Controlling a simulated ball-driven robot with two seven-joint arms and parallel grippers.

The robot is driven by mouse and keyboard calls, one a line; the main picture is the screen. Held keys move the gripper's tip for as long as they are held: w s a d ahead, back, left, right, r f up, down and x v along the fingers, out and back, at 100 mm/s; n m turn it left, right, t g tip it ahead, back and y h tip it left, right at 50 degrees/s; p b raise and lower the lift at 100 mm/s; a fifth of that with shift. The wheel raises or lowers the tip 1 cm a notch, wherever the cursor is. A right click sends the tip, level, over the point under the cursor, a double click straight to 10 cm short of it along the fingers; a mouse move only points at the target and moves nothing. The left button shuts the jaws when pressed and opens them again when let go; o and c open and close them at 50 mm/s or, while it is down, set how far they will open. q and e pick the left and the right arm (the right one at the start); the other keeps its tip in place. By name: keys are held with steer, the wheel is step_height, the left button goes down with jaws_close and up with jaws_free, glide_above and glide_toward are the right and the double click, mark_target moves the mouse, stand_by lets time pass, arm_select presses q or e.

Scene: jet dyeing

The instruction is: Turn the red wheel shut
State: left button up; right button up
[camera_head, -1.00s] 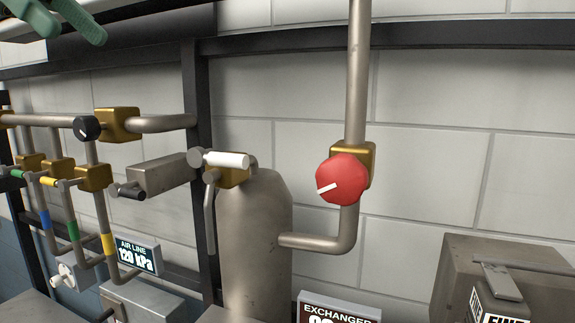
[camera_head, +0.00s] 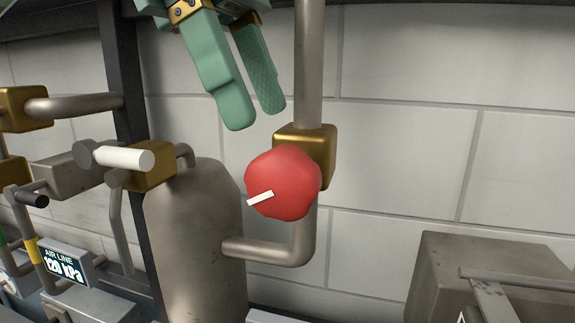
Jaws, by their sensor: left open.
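The red wheel (camera_head: 284,184) is a rounded knob with a white mark on its face that points to the lower left. It sits in front of a brass valve body (camera_head: 318,150) on a vertical grey pipe (camera_head: 308,60). My left gripper (camera_head: 254,116) has two green fingers and hangs above and slightly left of the wheel. The fingers are apart, point down, and hold nothing. A gap shows between the fingertips and the wheel. My right gripper is out of view.
A grey tank (camera_head: 195,240) stands left of the wheel, joined to its pipe below. A white-handled valve (camera_head: 125,157) is at the left. A metal box (camera_head: 450,270) stands at the lower right. The tiled wall right of the wheel is clear.

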mark_target(280, 148)
arm_select(q)
steer(key=x, duration=0.7)
steer(key=shift+w+d, duration=0.25)
steer(key=shift+w, duration=0.05)
steer(key=shift+s+f, duration=0.25)
steer(key=shift+f, duration=0.2)
steer(key=shift+w+d, duration=0.1)
steer(key=c, duration=1)
